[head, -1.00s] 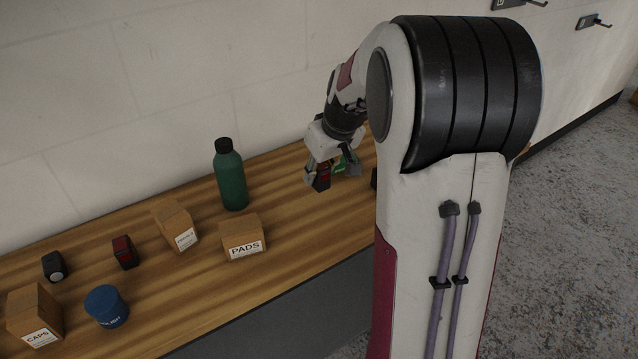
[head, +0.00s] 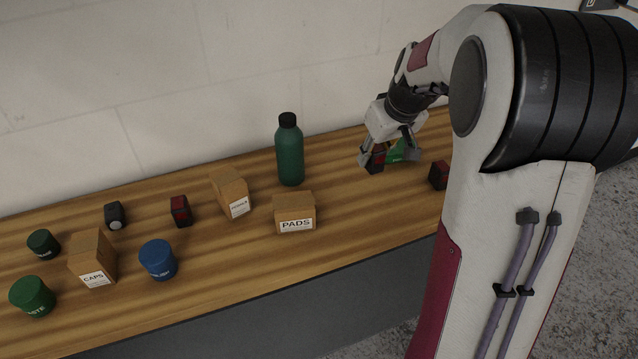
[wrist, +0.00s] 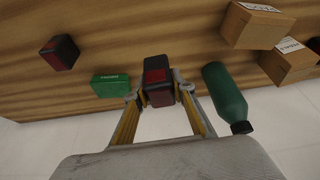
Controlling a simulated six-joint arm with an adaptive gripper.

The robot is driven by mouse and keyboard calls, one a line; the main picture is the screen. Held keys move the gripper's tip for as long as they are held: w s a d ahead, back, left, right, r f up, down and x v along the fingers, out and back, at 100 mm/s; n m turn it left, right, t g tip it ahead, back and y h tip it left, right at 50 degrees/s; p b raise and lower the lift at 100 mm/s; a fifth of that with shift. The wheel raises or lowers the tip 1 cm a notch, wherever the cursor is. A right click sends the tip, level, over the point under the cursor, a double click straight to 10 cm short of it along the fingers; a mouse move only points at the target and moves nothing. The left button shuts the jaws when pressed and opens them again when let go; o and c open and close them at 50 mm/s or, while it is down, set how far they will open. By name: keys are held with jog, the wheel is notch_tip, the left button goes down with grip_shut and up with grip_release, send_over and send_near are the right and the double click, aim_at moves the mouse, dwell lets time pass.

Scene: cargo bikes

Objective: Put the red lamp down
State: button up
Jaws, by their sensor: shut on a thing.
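My gripper (head: 390,161) is shut on a small black lamp with a red face, the red lamp (head: 376,158). In the wrist view the red lamp (wrist: 157,82) sits between the fingertips of my gripper (wrist: 160,90). The gripper is over the right part of the wooden bench (head: 345,200), to the right of the green bottle. I cannot tell whether the lamp's underside touches the bench. A similar black and red lamp (head: 439,176) stands to the right, partly hidden by my arm, and another (head: 180,211) stands at the left.
A green box (head: 397,151) lies close behind the gripper. The green bottle (head: 289,155), the PADS box (head: 294,213) and another carton (head: 231,193) stand to the left. Farther left are a blue tub (head: 158,260), a CAPS box (head: 92,258) and green tubs. Bench in front of the gripper is clear.

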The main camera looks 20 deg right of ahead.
jog(key=w+a+r+n+y, duration=0.15)
jog(key=a+r, duration=0.25)
jog(key=a, duration=0.7)
notch_tip(320, 180, up, 4)
jog(key=f+n, duration=0.1)
jog(key=n, duration=0.2)
send_over(288, 198)
jog(key=shift+s+d+r, duration=0.1)
jog(key=shift+s+d, duration=0.3)
jog(key=shift+s, duration=0.3)
jog(key=shift+m, duration=0.25)
jog(key=shift+f, duration=3.15)
jog(key=shift+f, duration=0.1)
jog(key=shift+f, duration=1.8)
jog(key=shift+f, duration=0.15)
